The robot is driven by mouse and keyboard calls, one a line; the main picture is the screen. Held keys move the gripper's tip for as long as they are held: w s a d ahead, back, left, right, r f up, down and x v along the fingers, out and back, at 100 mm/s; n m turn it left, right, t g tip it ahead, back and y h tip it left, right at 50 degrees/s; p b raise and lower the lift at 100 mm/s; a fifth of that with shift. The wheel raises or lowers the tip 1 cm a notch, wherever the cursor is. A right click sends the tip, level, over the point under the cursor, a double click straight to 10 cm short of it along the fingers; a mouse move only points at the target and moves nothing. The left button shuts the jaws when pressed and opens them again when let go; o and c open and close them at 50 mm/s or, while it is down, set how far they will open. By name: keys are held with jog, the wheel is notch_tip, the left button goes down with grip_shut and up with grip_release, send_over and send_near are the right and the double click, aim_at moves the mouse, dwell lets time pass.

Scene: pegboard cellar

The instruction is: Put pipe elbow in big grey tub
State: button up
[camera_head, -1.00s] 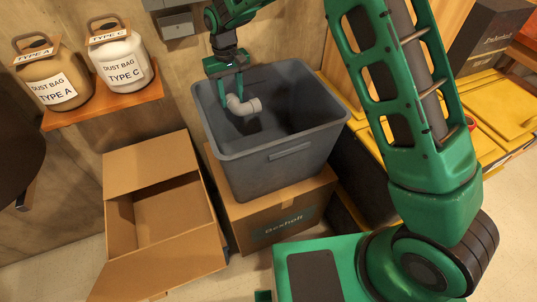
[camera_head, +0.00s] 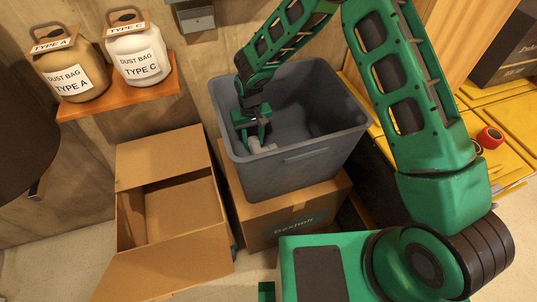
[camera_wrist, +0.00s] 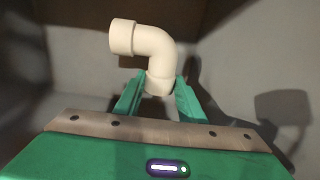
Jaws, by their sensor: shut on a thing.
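The white pipe elbow (camera_wrist: 152,46) is held between the two green fingers of my gripper (camera_wrist: 160,92) in the wrist view. The big grey tub (camera_head: 305,168) stands on a cardboard box in the head view. My gripper (camera_head: 257,140) is down inside the tub, near its front left, shut on the pipe elbow (camera_head: 262,148). Grey tub walls surround the elbow in the wrist view. The gap between the elbow and the tub floor cannot be judged.
The closed cardboard box (camera_head: 290,220) supports the tub. An open, empty cardboard box (camera_head: 165,155) stands to the left. An orange shelf (camera_head: 120,95) holds two dust bag jars. A yellow surface with red tape rolls (camera_head: 490,138) lies at right.

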jog(key=shift+d+f, duration=0.2)
jog(key=shift+f, duration=3.9)
jog(key=shift+f, duration=0.1)
jog(key=o, duration=1)
jog(key=shift+o, duration=0.2)
jog(key=shift+w, duration=0.1)
notch_tip(320, 180, up, 12)
jog(key=shift+r, duration=0.1)
